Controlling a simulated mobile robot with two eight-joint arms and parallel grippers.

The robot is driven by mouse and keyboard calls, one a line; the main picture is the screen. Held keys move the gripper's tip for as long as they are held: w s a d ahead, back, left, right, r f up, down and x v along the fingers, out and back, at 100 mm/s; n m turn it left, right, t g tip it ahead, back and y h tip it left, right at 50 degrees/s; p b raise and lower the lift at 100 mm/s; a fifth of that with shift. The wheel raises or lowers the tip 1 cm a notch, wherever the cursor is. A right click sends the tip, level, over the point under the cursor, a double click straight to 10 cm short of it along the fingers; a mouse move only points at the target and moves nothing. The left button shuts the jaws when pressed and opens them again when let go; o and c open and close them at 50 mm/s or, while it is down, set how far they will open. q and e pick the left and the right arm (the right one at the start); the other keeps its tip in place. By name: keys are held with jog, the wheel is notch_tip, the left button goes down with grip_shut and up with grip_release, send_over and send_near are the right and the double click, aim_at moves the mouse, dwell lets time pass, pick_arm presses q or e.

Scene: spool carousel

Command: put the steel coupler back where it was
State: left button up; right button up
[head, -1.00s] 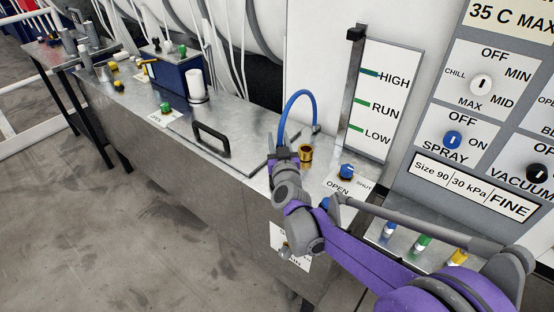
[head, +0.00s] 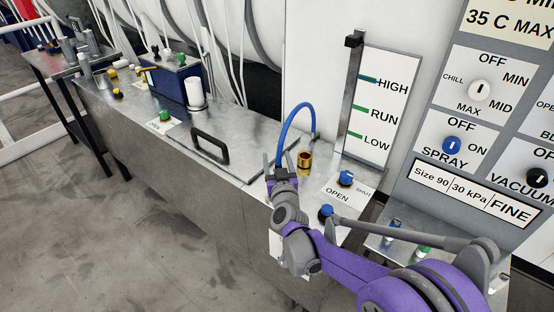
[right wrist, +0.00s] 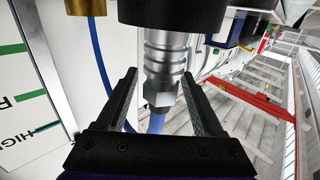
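The steel coupler (right wrist: 165,62) shows in the right wrist view, ribbed with a hex nut. One end meets a black round part (right wrist: 170,10); how far it sits in it I cannot tell. A blue hose (head: 291,118) arcs over the counter, its near end dropping between the fingers of my right gripper (head: 281,163). In the right wrist view my right gripper (right wrist: 160,105) is open, a finger on each side of the coupler with gaps visible. In the head view the coupler itself is hidden or too small to tell. My left gripper is out of view.
A brass fitting (head: 305,161) stands just right of the gripper. Blue knobs (head: 346,178) with an OPEN/SHUT label are close by. A black-handled lid (head: 210,145) lies left. The level gauge (head: 375,110) stands behind, and a control panel (head: 428,170) is at right.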

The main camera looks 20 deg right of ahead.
jog(key=shift+r, duration=0.3)
jog(key=s+a+f+n+g+y, duration=0.2)
jog(key=s+a+f+g+y, duration=0.1)
jog(key=s, duration=0.9)
jog(key=s+a+f+n+g+y, duration=0.1)
jog(key=s+a+f+g+y, duration=0.15)
jog(key=s, duration=0.85)
jog(key=s+d+f+g+h, duration=0.1)
jog(key=s+d+f+g, duration=0.2)
jog(key=s, duration=0.5)
jog(key=s+d+f+m+g+h, duration=0.1)
jog(key=s+d+f+g+h, duration=0.1)
jog(key=s, duration=0.6)
notch_tip(320, 180, down, 3)
jog(key=shift+d+r+m+g, duration=0.1)
jog(key=shift+d+m+g, duration=0.3)
jog(key=shift+g, duration=0.85)
jog(key=shift+d, duration=0.1)
